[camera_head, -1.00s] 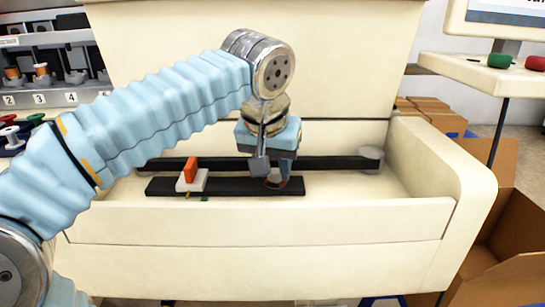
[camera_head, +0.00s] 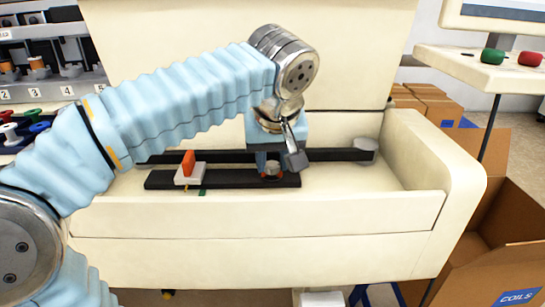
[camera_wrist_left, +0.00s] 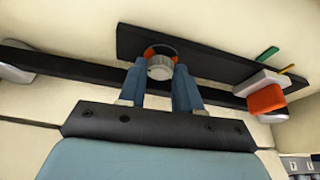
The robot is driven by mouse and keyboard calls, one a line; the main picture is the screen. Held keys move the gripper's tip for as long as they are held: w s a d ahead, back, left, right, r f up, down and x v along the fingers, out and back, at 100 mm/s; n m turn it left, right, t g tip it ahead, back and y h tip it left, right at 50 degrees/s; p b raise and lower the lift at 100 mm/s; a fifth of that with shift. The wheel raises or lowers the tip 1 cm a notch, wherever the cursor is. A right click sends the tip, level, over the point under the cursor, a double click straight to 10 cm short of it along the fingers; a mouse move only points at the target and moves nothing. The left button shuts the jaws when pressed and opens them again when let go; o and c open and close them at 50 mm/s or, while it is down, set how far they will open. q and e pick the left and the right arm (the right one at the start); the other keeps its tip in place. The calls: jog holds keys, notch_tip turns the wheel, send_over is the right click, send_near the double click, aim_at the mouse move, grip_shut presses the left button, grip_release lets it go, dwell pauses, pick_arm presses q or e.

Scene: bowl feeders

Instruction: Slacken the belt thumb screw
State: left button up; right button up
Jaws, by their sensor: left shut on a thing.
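The thumb screw (camera_wrist_left: 160,67) is a small silver knob with a red and black ring around its base. It sits on the nearer black bar (camera_head: 225,180). My left gripper (camera_head: 272,168) points down over it, and its two blue fingers (camera_wrist_left: 160,85) are shut on the knob, one on each side. In the head view the gripper hides most of the knob; a bit of the reddish ring shows below the fingers. A longer black strip, likely the belt (camera_head: 330,155), runs behind the bar to a grey roller (camera_head: 366,145). My right gripper is not in view.
A white block with an orange lever (camera_head: 188,161) stands on the bar's left part, with small green and yellow pieces beside it. Cream walls (camera_head: 260,215) enclose the trough. A panel with green and red buttons (camera_head: 492,56) and cardboard boxes stand right.

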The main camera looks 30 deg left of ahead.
pick_arm(q)
jog(key=o, duration=0.8)
jog(key=shift+c, duration=0.2)
jog(key=shift+r, duration=0.15)
jog(key=v, duration=1.3)
jog(key=shift+r, duration=0.25)
jog(key=shift+s, duration=0.15)
